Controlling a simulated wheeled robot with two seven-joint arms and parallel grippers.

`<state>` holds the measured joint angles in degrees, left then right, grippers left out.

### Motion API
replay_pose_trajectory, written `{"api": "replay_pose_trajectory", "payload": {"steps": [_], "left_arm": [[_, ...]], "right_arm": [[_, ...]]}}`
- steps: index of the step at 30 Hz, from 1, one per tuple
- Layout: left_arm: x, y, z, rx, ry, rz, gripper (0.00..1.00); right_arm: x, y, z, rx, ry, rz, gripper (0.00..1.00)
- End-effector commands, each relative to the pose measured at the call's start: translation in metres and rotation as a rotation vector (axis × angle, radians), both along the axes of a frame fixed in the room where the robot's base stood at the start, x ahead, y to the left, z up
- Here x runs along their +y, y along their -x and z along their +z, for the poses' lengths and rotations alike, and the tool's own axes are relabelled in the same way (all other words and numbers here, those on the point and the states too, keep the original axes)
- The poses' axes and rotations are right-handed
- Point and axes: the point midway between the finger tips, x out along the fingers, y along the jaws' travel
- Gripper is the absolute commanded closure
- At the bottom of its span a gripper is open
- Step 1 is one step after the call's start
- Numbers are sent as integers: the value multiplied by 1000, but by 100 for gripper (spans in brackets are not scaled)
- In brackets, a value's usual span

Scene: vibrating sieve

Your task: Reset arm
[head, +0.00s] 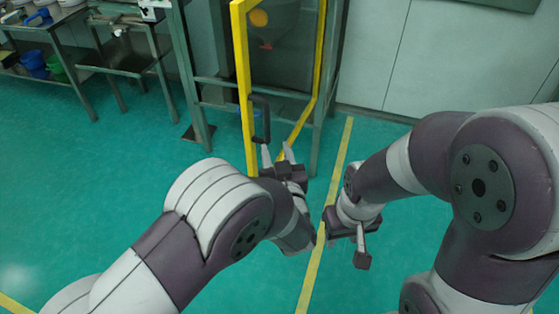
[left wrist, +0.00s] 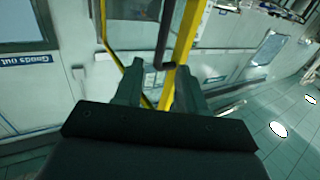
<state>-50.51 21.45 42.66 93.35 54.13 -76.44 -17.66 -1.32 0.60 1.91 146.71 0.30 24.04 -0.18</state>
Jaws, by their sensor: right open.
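My left gripper (head: 276,154) is in the middle of the head view, low beside the yellow-framed door (head: 241,62) and just below its black handle (head: 265,122). Its two fingers are apart. In the left wrist view the fingers of my left gripper (left wrist: 160,88) stand open, with the lower end of the dark handle (left wrist: 168,66) showing in line with the gap between them. I cannot tell whether they touch it. My right gripper (head: 362,248) points down over the floor, right of the yellow floor line, open and empty.
The door belongs to a grey-green framed enclosure (head: 319,90). At the left, a metal table (head: 40,35) holds bowls, with a blue bucket (head: 34,64) on its lower shelf. The green floor (head: 130,165) is clear between the table and my left arm.

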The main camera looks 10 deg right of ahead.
Motion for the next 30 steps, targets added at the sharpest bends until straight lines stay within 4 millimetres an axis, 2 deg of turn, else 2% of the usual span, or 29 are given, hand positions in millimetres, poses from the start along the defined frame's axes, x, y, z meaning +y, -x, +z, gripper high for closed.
{"api": "replay_pose_trajectory", "payload": {"steps": [18,20,22,23,24,25,26,27,29,30], "left_arm": [[1,-4,-1,5,8,-2,60],[-4,-3,-11,54,22,-25,60],[-18,4,-42,194,21,-111,60],[-25,13,-61,288,12,-167,60],[-35,31,-83,438,-6,-257,60],[-34,45,-94,565,-22,-314,60],[-25,59,-102,695,-39,-354,60],[-2,80,-106,871,-66,-386,60],[49,115,-100,1119,-105,-388,60],[84,136,-92,1244,-126,-368,60]], "right_arm": [[0,0,0,0,0,0,57],[0,0,0,0,0,0,57],[0,0,-1,0,0,0,57],[0,0,0,0,0,0,57],[0,0,0,0,0,0,57],[0,0,2,0,0,0,57],[0,0,5,0,0,0,57],[0,0,10,0,0,0,57],[0,0,16,0,0,0,57],[0,0,20,0,0,0,57]]}}
